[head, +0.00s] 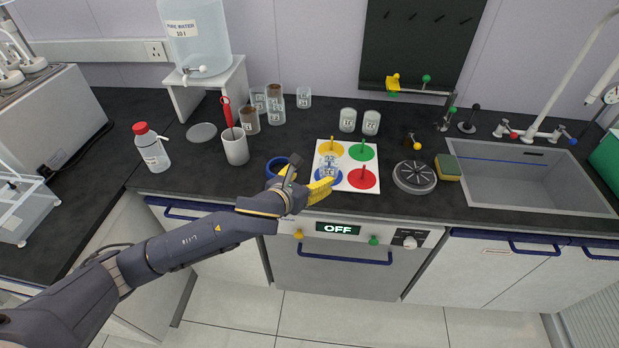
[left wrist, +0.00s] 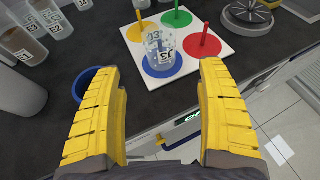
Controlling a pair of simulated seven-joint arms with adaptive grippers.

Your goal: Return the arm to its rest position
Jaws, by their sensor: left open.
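My left gripper (head: 306,190) is open, with yellow fingers, at the counter's front edge by the white board (head: 351,144) with coloured circles. In the left wrist view the two fingers (left wrist: 163,120) stand wide apart with nothing between them. A clear labelled beaker (left wrist: 158,47) stands on the board's blue circle (left wrist: 165,70), just beyond the fingertips. In the head view the beaker (head: 328,165) is partly hidden near the gripper. My right gripper does not show.
A blue ring-shaped item (head: 277,166) lies close beside the gripper. A grey cup (head: 235,146), several labelled beakers (head: 276,110) and a red-capped bottle (head: 152,148) stand to the left. A round grey drain-like disc (head: 414,177), yellow sponge (head: 447,167) and sink (head: 530,180) are to the right.

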